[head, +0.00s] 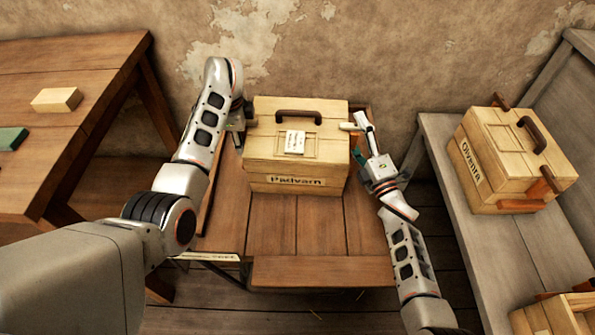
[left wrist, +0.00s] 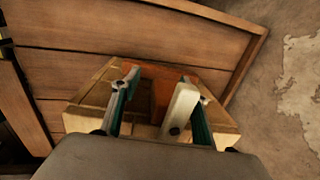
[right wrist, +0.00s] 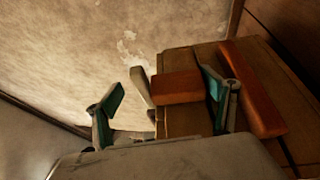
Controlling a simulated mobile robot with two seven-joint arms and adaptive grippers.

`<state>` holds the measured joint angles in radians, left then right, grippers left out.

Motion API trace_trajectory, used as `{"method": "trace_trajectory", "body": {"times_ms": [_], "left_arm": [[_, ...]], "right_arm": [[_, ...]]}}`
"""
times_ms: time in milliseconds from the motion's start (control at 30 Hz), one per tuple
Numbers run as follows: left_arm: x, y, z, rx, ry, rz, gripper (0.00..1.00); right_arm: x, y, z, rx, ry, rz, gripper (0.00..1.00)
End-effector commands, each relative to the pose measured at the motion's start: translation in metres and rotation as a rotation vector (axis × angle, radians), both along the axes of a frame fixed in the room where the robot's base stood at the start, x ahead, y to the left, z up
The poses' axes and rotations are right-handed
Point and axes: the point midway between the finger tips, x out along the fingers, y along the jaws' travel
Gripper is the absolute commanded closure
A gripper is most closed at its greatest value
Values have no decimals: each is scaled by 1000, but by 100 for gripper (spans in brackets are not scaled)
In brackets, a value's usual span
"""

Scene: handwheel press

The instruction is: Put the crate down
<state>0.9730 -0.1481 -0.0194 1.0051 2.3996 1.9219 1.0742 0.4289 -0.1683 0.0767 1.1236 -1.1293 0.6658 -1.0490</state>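The wooden crate labelled Padvarn (head: 296,172) appears to rest upright on a brown slatted wooden surface (head: 272,225) in the middle of the head view. It has a dark top handle and a pale paper tag. My left gripper (head: 241,122) is at its left side. In the left wrist view its fingers (left wrist: 160,105) stand apart around an orange-brown side grip (left wrist: 163,92), with gaps showing. My right gripper (head: 360,132) is at the crate's right side. In the right wrist view its fingers (right wrist: 163,105) are wide apart, with a side grip (right wrist: 178,87) between them. The crate's underside is hidden.
A wooden table (head: 80,75) at the left bears a pale block (head: 57,100) and a green block (head: 10,138). A wall is behind.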

Motion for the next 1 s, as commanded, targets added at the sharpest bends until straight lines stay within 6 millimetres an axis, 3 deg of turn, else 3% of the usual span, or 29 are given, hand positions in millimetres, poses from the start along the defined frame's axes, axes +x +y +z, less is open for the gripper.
{"method": "trace_trajectory", "body": {"times_ms": [33,367,400,500,867,1000], "left_arm": [[1,0,3,0,-3,1,57],[1,-1,4,-1,-5,1,57],[1,-1,4,-1,-5,1,54],[1,-1,4,-1,-5,1,28],[1,-1,4,-1,-5,1,28],[0,-1,14,-1,-6,1,28]], "right_arm": [[1,2,8,6,-13,4,22],[2,1,10,4,-16,4,22],[2,1,10,3,-17,4,22],[2,1,10,3,-17,3,22],[3,0,10,2,-18,1,22],[3,0,10,2,-18,1,22]]}}
